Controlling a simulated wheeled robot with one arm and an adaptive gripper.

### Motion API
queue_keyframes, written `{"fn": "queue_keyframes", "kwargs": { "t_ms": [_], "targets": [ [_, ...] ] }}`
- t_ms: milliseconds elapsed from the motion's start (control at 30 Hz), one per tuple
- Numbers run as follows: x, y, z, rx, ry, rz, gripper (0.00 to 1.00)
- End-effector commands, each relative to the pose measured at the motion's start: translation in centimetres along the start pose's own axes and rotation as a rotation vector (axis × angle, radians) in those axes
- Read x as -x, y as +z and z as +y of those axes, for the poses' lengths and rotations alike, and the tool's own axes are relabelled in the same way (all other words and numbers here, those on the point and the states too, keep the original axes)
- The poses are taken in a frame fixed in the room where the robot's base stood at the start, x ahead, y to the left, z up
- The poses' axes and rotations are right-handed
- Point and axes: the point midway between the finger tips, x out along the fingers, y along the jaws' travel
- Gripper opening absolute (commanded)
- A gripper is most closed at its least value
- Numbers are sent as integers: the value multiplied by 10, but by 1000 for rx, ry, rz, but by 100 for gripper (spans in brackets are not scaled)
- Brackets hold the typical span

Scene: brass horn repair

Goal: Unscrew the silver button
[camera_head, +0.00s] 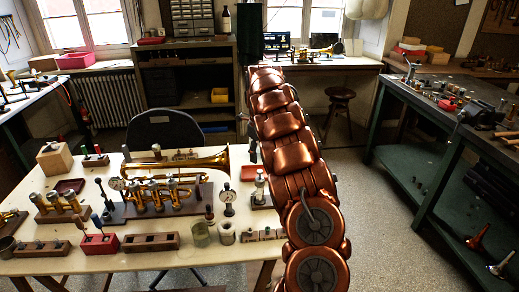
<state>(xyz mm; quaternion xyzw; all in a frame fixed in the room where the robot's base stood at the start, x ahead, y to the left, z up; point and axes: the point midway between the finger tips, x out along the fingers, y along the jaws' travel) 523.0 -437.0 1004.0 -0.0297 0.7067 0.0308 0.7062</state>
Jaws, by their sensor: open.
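A brass horn (185,162) rests on the white-topped workbench (110,262), with brass valves (156,192) on a dark stand in front of it. I cannot tell which small silver part is the silver button. Silver-topped pieces show on a wooden block with brass parts (60,208) at the left and on a silver piece (260,184) beside my arm. My copper arm rises in the middle of the picture, over the bench's right end. My gripper is not visible; my own arm may hide it.
Dial gauges, wooden blocks (152,242) and red trays (100,243) crowd the bench. A dark chair (165,130) stands behind it. A green bench (445,170) with tools stands at the right. The floor (385,235) between is clear.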

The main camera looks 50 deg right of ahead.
Motion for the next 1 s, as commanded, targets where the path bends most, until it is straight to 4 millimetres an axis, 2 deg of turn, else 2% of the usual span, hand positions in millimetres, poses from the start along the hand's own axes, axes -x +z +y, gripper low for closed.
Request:
{"fn": "queue_keyframes", "kwargs": {
  "t_ms": [300,500,933,1000],
  "targets": [
    [-39,-1,-1,-2,0,0,54],
    [-55,-1,-1,-1,0,1,54],
    [-62,0,0,0,-1,-1,54],
    [-62,0,0,0,-1,-1,46]
  ]
}}
